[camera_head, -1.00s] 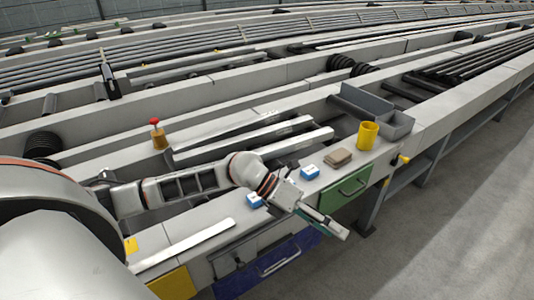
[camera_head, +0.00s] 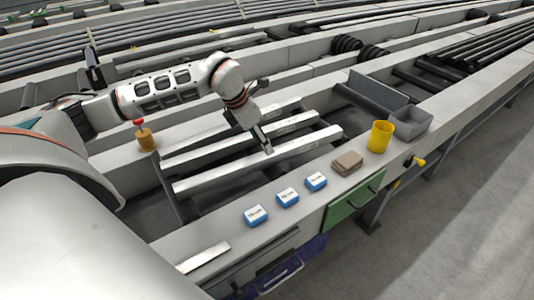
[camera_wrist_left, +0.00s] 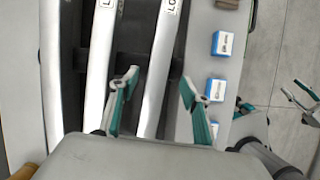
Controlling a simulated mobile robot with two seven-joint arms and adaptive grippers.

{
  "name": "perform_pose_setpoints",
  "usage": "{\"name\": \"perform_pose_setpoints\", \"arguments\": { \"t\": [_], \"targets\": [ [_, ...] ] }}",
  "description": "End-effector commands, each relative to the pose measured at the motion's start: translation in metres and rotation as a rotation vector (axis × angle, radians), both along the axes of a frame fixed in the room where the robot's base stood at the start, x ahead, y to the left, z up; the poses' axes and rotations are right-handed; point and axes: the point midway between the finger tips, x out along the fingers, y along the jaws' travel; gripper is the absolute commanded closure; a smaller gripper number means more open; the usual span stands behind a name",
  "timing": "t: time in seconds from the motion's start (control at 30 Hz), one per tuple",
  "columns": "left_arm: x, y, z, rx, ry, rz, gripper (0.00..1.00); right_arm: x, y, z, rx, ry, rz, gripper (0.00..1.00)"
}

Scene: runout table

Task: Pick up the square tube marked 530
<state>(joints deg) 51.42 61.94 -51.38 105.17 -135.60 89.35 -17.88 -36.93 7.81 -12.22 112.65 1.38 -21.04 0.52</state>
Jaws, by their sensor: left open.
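Several pale square tubes lie side by side across the rack. The nearest tube (camera_head: 235,168) and the one behind it (camera_head: 215,146) show clearly in the head view. In the left wrist view, one tube (camera_wrist_left: 154,85) runs between my fingers and another tube (camera_wrist_left: 98,70) lies left of it. Their labels are cut off or too small, so I cannot read 530. My left gripper (camera_wrist_left: 160,100) is open and empty above the tubes; in the head view it hangs over the nearest tubes. Part of what looks like my right gripper shows at the right of the wrist view.
Three blue-and-white boxes (camera_head: 288,197) and a brown block (camera_head: 347,162) stand on the front ledge. A red-topped amber object (camera_head: 145,137) stands left of the tubes.

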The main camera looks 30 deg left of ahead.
Motion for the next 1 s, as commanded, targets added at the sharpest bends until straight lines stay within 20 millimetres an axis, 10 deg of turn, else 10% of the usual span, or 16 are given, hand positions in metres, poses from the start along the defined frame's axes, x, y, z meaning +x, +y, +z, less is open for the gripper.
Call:
{"name": "perform_pose_setpoints", "arguments": {
  "t": [0.5, 0.87, 1.0],
  "targets": [
    [0.018, -0.006, -0.061, -0.002, 0.002, -0.001, 0.53, -0.006, -0.002, -0.003, -0.006, 0.015, 0.002, 0.60],
    [0.021, -0.007, -0.068, -0.001, 0.000, 0.000, 0.53, -0.001, -0.002, 0.003, -0.004, 0.002, 0.002, 0.60],
    [0.021, -0.007, -0.068, -0.001, 0.000, 0.000, 0.89, -0.001, -0.002, 0.003, -0.004, 0.002, 0.002, 0.60]
  ]
}}
